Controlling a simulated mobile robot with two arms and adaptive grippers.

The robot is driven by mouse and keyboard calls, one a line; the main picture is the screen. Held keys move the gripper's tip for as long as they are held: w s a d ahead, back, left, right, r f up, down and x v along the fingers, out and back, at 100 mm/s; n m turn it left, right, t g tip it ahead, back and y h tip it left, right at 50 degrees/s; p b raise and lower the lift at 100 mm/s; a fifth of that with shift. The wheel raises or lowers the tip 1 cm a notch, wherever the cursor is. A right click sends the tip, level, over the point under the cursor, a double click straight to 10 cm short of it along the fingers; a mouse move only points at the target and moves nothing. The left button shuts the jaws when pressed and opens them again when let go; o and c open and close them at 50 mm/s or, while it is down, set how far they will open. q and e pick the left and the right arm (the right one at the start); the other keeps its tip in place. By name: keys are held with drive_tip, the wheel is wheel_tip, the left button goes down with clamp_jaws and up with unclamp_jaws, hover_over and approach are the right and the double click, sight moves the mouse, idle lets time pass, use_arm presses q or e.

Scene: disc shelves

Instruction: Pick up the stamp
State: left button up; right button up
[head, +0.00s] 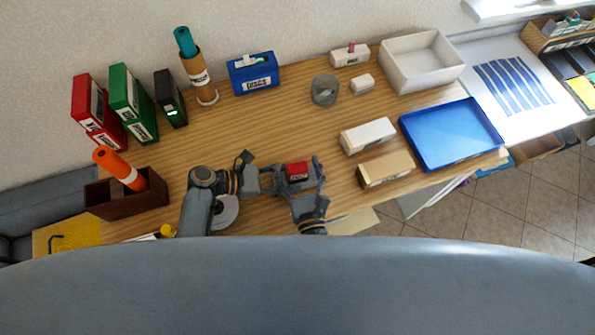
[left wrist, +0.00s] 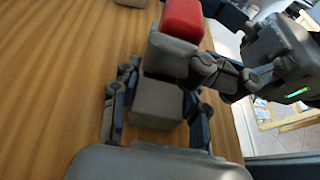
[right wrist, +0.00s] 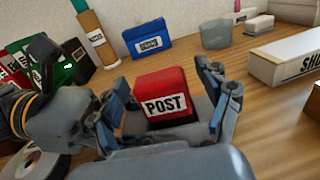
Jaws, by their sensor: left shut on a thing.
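The stamp, a block with a red top marked POST and a grey lower part, shows in the head view (head: 298,170). In the right wrist view its red face (right wrist: 165,98) is turned to the camera. My left gripper (head: 268,180) is shut on its grey lower part, seen between the fingers in the left wrist view (left wrist: 158,100). My right gripper (head: 303,182) is open, with its fingers on either side of the stamp. In the right wrist view these fingers (right wrist: 168,105) flank the red part; contact is unclear.
A white box (head: 367,136) and a tan box (head: 386,169) lie to the right, beside a blue tray (head: 407,134). A brown holder (head: 150,196) with an orange roll stands left. A disc (head: 226,212) lies near my left arm. The table's middle is clear.

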drive_tip(key=c, duration=1.2)
drive_tip(key=shift+o, duration=0.2)
wheel_tip(320, 180, up, 10)
drive_tip(key=shift+r, duration=0.1)
use_arm(q)
drive_tip(key=o, duration=1.2)
drive_tip(key=shift+a, duration=0.1)
drive_tip(key=v, duration=1.1)
drive_tip(key=shift+s+a+r, duration=0.1)
drive_tip(key=shift+a, duration=0.3)
